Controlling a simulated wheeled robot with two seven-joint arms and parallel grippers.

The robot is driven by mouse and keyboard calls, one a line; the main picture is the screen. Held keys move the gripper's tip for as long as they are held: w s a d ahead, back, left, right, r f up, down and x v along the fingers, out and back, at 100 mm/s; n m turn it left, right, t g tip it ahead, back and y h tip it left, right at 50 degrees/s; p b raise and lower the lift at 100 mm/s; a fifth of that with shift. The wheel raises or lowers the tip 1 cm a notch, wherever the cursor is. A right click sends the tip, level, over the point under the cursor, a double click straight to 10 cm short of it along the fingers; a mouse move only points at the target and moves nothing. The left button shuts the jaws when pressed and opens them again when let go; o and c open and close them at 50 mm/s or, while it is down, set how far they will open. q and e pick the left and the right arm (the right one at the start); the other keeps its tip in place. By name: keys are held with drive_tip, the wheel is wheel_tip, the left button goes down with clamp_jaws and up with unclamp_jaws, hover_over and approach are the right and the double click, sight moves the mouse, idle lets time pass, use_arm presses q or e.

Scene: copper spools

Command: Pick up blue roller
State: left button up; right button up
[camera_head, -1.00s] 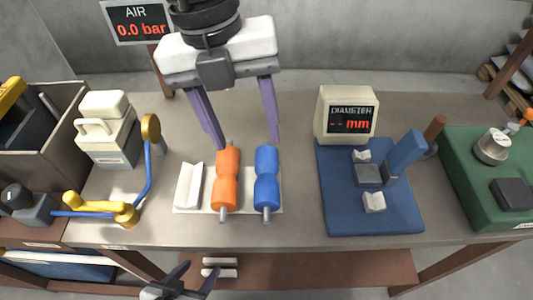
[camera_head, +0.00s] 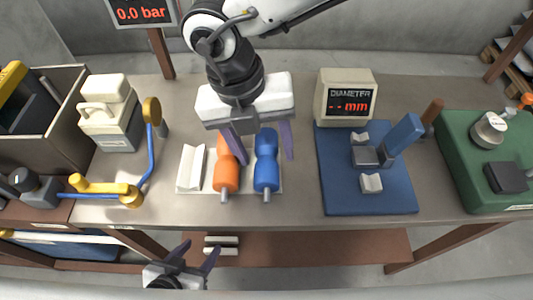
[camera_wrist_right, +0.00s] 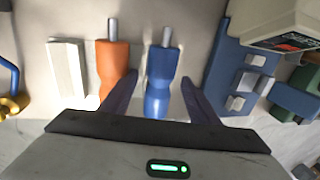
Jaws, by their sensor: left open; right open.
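The blue roller (camera_head: 266,172) lies in the white cradle on the table, beside the orange roller (camera_head: 226,172). My right gripper (camera_head: 265,158) is open over the blue roller, one finger on its left and one on its right. In the right wrist view the blue roller (camera_wrist_right: 160,80) lies between the open fingers of my right gripper (camera_wrist_right: 158,88), with a gap on each side. My left gripper (camera_head: 194,254) is open and empty below the table's front edge.
An empty white cradle slot (camera_head: 191,168) is left of the orange roller. A blue gauge plate (camera_head: 340,190) with a diameter display (camera_head: 346,98) stands to the right. A blue-yellow lever arm (camera_head: 130,192) is at the left. A green base (camera_head: 460,165) is far right.

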sight(264, 150)
drive_tip(key=c, duration=1.3)
wheel_tip(264, 150, up, 10)
drive_tip(key=shift+r+b, duration=0.1)
drive_tip(key=shift+b, duration=0.4)
drive_tip(key=shift+c, duration=0.2)
